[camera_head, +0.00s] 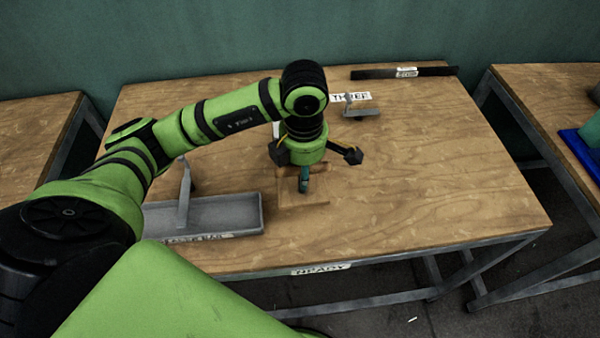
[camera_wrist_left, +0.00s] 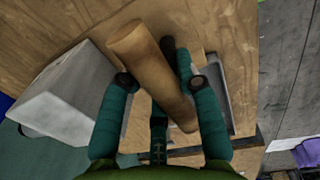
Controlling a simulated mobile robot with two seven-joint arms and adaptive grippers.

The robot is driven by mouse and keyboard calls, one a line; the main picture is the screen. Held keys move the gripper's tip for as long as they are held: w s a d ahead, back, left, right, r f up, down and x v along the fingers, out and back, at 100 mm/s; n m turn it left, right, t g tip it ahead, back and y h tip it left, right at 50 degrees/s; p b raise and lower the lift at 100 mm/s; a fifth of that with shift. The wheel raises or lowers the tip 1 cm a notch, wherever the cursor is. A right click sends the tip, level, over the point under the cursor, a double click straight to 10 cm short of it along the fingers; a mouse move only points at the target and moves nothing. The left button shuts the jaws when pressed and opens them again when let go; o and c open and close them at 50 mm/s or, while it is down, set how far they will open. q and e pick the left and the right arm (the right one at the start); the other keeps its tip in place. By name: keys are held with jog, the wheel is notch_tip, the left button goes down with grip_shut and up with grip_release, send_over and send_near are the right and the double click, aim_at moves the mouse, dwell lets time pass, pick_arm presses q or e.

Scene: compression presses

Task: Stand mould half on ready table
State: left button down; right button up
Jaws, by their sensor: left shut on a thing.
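My left gripper (camera_head: 304,186) is low over the middle of the wooden ready table (camera_head: 420,190), which has a READY label (camera_head: 320,269) on its front edge. In the left wrist view the teal fingers (camera_wrist_left: 160,95) are closed around a brown wooden cylinder (camera_wrist_left: 140,55), which lies slanted between them. I cannot tell whether this cylinder is part of the mould half. Under the gripper in the head view is a pale brown square shape (camera_head: 302,204), close to the tabletop; the gripper hides part of it. My right gripper is not in view.
A grey tray (camera_head: 235,212) with an upright handle (camera_head: 184,195) stands left of the gripper. A small grey metal piece (camera_head: 362,112) lies near the THREE label (camera_head: 350,97). A dark bar (camera_head: 380,73) lies at the back edge. The table's right side is clear.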

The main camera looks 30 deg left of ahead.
pick_arm(q)
jog(key=w, duration=0.1)
jog(key=w+a+f, duration=0.1)
jog(key=w, duration=0.1)
jog(key=w+f+p, duration=0.1)
jog(key=shift+w+a+f, duration=0.15)
jog(key=shift+a+f, duration=0.05)
jog(key=shift+a, duration=0.15)
notch_tip(320, 180, down, 4)
jog(key=shift+r+p, duration=0.2)
jog(key=shift+p, duration=0.65)
jog(key=shift+f, duration=0.2)
jog(key=shift+f, duration=0.1)
jog(key=c, duration=0.9)
grip_release()
jog(key=shift+f, duration=0.1)
jog(key=shift+s+d, duration=0.1)
jog(key=shift+s, duration=0.1)
